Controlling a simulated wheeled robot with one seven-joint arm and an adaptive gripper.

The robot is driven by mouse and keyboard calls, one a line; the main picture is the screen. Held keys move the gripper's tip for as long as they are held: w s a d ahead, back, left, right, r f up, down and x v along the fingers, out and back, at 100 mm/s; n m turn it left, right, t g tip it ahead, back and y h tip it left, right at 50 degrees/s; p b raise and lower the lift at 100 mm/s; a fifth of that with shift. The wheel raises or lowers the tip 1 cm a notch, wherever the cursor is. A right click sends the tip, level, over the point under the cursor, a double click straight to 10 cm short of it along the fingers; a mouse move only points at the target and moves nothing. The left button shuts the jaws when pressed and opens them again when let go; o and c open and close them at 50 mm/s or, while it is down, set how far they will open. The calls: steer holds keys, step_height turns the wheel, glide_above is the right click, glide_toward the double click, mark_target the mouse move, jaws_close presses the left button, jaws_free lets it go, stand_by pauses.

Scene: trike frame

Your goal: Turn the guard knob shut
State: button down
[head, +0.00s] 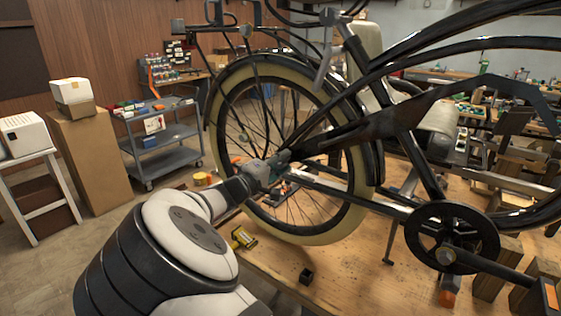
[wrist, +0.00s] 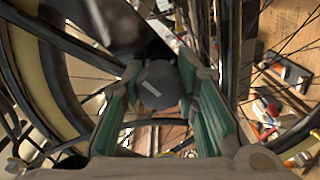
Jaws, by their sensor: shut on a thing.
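The guard knob (wrist: 160,86) is a dark round knob with a pale bar mark on its face, seen in the wrist view between my fingers. In the head view my gripper (head: 277,160) is at the rear end of the long dark chain guard (head: 375,125), in front of the wheel. The knob itself is hidden by my gripper there.
The cream-tyred wheel (head: 335,222) and its spokes are close around my gripper. A wooden bench (head: 340,270) lies below, with a yellow tool (head: 243,238) and a small black block (head: 306,276) on it. A grey cart (head: 160,140) stands to the left.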

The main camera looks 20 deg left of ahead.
steer(key=n, duration=0.5)
steer(key=shift+n+p, duration=0.35)
steer(key=shift+n, duration=0.05)
steer(key=n, duration=0.5)
steer(key=shift+n, duration=0.4)
steer(key=c, duration=1.2)
jaws_free()
steer(key=shift+s+a, duration=0.1)
steer(key=shift+s, duration=0.05)
steer(key=v, duration=1.1)
steer(key=shift+s+a, duration=0.1)
steer(key=shift+s, duration=0.3)
